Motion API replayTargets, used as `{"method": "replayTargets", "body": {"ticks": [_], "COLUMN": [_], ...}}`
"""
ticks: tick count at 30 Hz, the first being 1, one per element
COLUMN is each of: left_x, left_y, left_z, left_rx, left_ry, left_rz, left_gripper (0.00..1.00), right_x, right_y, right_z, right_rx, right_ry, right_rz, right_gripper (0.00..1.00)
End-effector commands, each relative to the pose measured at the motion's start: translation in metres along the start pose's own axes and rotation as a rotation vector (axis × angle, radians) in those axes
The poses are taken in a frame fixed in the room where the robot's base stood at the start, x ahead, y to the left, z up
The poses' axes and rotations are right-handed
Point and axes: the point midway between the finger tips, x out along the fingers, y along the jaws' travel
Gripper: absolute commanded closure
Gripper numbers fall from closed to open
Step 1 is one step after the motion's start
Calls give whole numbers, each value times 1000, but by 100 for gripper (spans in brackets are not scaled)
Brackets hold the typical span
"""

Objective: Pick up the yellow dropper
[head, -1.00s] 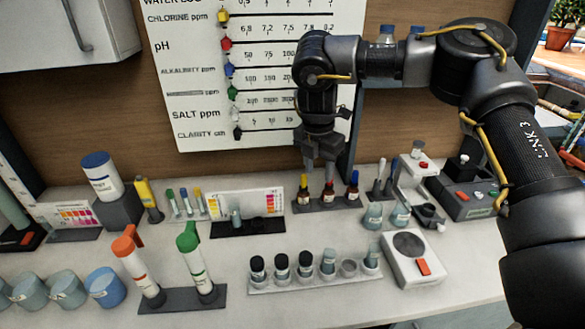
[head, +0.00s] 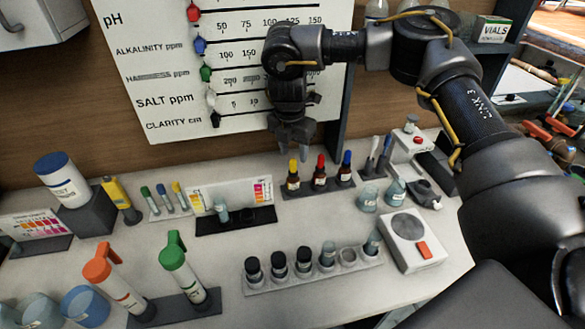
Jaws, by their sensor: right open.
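The yellow dropper (head: 293,176) is a small dark bottle with a yellow top. It stands upright at the left end of a dark rack (head: 318,190) on the counter. A red-topped dropper (head: 319,173) and a blue-topped dropper (head: 345,169) stand to its right in the same rack. My right gripper (head: 294,146) points down with its fingers apart and empty. In the picture its tips are just above the yellow top, and they do not appear to touch it. My left gripper is out of view.
A test-block holder with a colour card (head: 231,193) stands left of the rack. A row of dark-capped vials (head: 278,263) is in front, and a scale (head: 411,241) is front right. Glass beakers (head: 395,193) stand to the right. The log board (head: 215,70) is behind.

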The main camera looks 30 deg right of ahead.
Motion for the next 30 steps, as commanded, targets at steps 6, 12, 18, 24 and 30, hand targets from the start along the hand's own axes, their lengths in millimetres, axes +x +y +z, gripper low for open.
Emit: {"method": "replayTargets", "body": {"ticks": [6, 12, 18, 24, 30], "left_x": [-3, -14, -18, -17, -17], "left_y": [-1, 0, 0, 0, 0], "left_z": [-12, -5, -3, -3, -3], "left_rx": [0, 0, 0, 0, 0], "left_ry": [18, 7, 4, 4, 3], "left_rz": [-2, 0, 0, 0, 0], "left_gripper": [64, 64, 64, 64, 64], "right_x": [6, 32, 51, 53, 53], "right_y": [1, 6, 6, 6, 6], "right_z": [0, -1, 0, 0, 0], "right_rx": [0, 2, 1, 1, 1], "right_ry": [1, 3, 0, -1, -1], "right_rz": [0, -3, -1, 1, 0], "right_gripper": [57, 57, 57, 57, 79]}}
